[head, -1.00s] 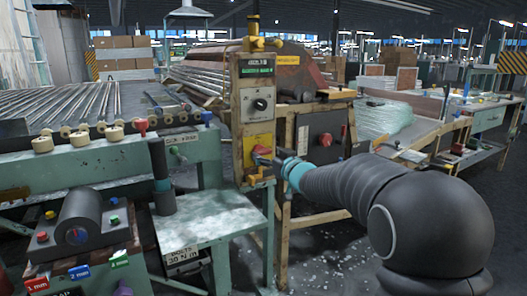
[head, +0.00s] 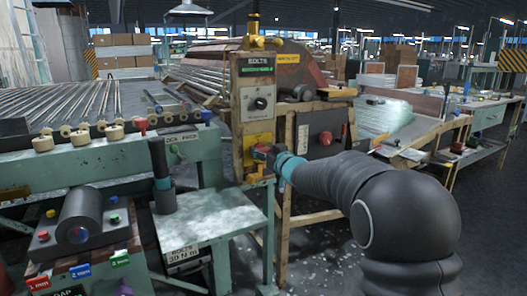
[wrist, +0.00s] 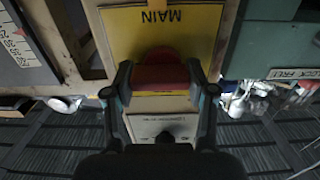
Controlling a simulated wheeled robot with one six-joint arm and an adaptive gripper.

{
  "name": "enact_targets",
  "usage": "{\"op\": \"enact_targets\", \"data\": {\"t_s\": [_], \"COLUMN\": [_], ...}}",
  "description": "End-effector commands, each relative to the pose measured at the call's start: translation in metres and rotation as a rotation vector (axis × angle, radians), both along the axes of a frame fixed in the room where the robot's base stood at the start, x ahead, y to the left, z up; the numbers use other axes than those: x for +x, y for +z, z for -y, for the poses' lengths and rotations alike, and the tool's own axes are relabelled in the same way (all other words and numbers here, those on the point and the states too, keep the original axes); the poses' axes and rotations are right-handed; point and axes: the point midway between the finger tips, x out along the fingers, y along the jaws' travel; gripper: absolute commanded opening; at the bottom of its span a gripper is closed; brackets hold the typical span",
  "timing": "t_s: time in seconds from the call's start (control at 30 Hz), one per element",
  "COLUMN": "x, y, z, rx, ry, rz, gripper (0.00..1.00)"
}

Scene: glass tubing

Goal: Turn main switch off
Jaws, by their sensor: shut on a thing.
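The main switch has a red handle (wrist: 160,76) on a yellow plate (wrist: 160,20) marked MAIN, which appears upside down in the wrist view. My gripper (wrist: 160,86) is shut on the red handle, one finger on each side. The handle lies crosswise between the fingers in that view. In the head view, my gripper (head: 268,157) is at the yellow plate (head: 258,136) on the post, and the fingers partly cover the switch. The handle's exact angle is hard to tell there.
A dark rotary knob (head: 261,103) sits above on the same post. A dark box with a red knob (head: 325,138) is behind my arm, to the right. A pale green table (head: 210,222) stands left of the post. Pipes (head: 75,105) lie on the rack at left.

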Motion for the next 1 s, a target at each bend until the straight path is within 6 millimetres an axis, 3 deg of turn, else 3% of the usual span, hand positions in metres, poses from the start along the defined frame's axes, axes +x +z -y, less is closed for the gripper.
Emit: {"op": "enact_targets", "data": {"t_s": [0.37, 1.0], "x": [-0.0001, -0.0017], "y": [-0.0013, -0.0016], "z": [-0.0003, -0.0026], "rx": [-0.088, -0.563], "ry": [0.000, 0.000], "rz": [0.061, 0.383], "gripper": [0.21, 0.21]}}
